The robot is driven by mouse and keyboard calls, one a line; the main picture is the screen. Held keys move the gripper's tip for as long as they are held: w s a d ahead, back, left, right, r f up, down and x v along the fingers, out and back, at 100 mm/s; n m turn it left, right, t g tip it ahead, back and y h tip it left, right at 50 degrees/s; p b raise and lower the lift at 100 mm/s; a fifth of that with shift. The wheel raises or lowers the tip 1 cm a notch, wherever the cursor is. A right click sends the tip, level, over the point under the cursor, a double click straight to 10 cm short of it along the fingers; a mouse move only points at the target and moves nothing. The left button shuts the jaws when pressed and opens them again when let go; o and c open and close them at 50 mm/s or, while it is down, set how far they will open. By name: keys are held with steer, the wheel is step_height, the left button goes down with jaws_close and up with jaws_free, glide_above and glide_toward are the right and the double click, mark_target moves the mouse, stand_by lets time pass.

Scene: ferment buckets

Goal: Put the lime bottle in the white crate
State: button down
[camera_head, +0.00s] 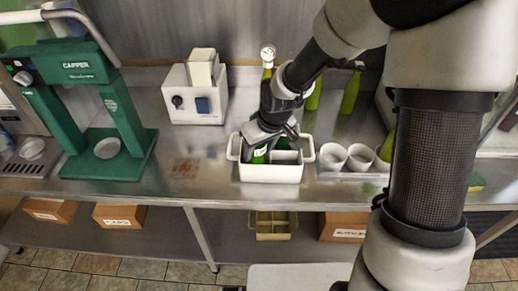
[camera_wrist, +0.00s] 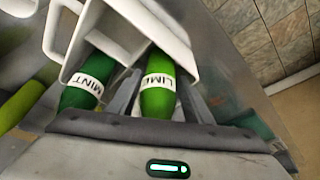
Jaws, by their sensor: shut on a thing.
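My gripper (camera_head: 276,138) is over the white crate (camera_head: 270,173) on the steel counter. In the wrist view, my gripper (camera_wrist: 159,100) has its two fingers on either side of the green lime bottle (camera_wrist: 157,98), marked LIME, and is shut on it. The lime bottle's far end reaches into a compartment of the white crate (camera_wrist: 172,36); whether it touches the floor there, I cannot tell. A green mint bottle (camera_wrist: 80,92), marked MINT, is beside it to the left, its far end also at the crate. In the head view, a green bottle (camera_head: 259,155) shows below my gripper, partly hidden.
White cups (camera_head: 331,156) stand close to the crate's right. Green bottles (camera_head: 350,92) stand behind. A white machine (camera_head: 195,95) is behind to the left, and a green press (camera_head: 120,120) is farther left. Counter between press and crate is mostly clear.

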steer(key=shift+f, duration=0.1)
steer(key=c, duration=1.2)
jaws_free()
steer(key=shift+d+r, duration=0.1)
steer(key=shift+r, duration=0.45)
steer(key=p+v, duration=0.2)
steer(key=v, duration=0.9)
steer(key=shift+s+r, duration=0.15)
steer(key=shift+s, duration=0.05)
